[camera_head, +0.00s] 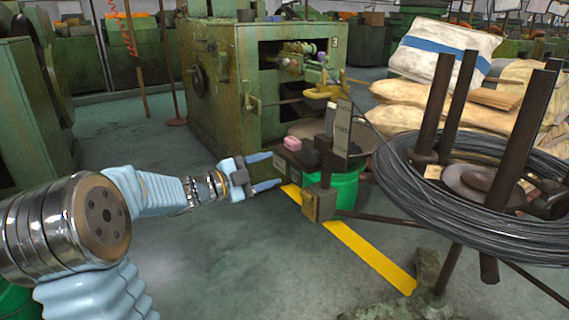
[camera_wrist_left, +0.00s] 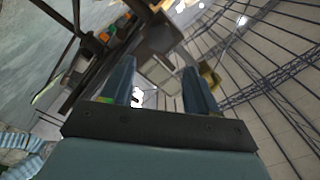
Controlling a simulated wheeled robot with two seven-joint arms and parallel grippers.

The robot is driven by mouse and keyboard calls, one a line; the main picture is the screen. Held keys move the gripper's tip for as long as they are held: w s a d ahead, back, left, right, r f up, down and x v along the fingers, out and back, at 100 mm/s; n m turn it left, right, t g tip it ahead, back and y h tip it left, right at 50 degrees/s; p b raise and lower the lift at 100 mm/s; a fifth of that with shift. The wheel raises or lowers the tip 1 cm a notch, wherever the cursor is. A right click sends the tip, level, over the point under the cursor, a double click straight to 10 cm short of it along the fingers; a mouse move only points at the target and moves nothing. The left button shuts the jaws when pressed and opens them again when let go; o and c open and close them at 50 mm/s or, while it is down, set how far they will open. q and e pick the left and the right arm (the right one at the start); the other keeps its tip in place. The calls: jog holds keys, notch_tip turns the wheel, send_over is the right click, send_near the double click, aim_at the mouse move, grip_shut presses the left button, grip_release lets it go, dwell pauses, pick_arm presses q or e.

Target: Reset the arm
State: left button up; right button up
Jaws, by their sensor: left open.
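My left arm comes in from the left with light blue sleeves and a large metal joint. Its gripper (camera_head: 275,170) is open, with two blue fingers pointing right and nothing visible between them. The fingertips are near the small control box and the green drum beside the green machine; I cannot tell whether they touch anything. In the left wrist view the two blue fingers (camera_wrist_left: 159,80) stand apart, with a grey box-like part beyond them. My right gripper is not in view.
A green heading machine (camera_head: 217,85) stands at the back centre. A green drum (camera_head: 345,190) stands near the gripper. A wire coil (camera_head: 400,185) on a post stand fills the right. Stacked sacks (camera_head: 400,100) lie behind it. The grey floor (camera_head: 230,270) at the front centre is clear.

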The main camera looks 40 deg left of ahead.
pick_arm(q)
jog(key=shift+s+a, duration=0.2)
jog(key=shift+s, duration=0.35)
